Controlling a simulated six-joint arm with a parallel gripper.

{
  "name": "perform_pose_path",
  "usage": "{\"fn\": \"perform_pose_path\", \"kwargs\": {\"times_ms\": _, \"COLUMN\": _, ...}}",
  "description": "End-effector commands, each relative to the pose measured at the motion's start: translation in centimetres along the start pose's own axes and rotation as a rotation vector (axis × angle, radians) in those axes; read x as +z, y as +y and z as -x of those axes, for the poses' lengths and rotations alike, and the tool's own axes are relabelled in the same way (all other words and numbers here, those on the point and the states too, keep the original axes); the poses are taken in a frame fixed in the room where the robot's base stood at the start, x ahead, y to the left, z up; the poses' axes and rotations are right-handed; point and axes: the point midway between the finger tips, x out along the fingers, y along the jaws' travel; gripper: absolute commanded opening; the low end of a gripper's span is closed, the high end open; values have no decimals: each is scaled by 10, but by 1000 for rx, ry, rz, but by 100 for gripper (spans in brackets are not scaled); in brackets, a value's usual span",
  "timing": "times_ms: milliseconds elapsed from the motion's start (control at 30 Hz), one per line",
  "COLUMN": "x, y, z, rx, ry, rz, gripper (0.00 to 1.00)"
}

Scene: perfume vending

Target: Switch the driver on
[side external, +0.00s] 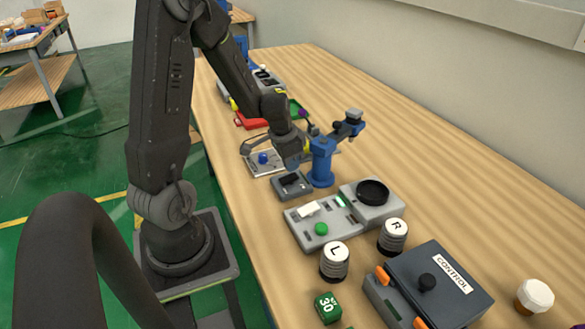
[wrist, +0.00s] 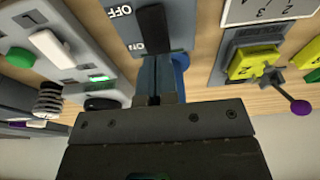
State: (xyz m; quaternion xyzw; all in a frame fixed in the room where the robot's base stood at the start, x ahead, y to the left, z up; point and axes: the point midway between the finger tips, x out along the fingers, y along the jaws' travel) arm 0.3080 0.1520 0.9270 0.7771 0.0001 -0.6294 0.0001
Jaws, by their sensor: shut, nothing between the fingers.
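The driver appears to be a grey box (wrist: 180,22) marked OFF and ON, with a black switch (wrist: 152,27) on top. In the side external view this box (side external: 291,185) sits on the table at the foot of a blue stand (side external: 321,160). My gripper (wrist: 161,62) is shut and empty. Its fingertips are at the ON end of the switch, and I cannot tell whether they touch it. In the side external view my gripper (side external: 294,166) is just above the box, its tips partly hidden. The switch's position is unclear.
A grey unit with a green button (side external: 321,229) and black round dish (side external: 372,191) stands nearby. Jars L (side external: 335,262) and R (side external: 393,237), and a control box (side external: 440,275) are nearer the camera. A yellow-topped fixture (wrist: 256,62) is right of my gripper.

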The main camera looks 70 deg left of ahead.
Motion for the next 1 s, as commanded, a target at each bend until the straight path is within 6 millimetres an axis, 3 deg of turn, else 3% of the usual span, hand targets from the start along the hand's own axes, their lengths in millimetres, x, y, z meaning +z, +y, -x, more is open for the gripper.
{"fn": "perform_pose_path", "kwargs": {"times_ms": 200, "x": 0, "y": 0, "z": -19, "rx": 1, "ry": -1, "rz": 0, "gripper": 0}}
{"fn": "perform_pose_path", "kwargs": {"times_ms": 1000, "x": -2, "y": 2, "z": -28, "rx": 12, "ry": -61, "rz": -2, "gripper": 0}}
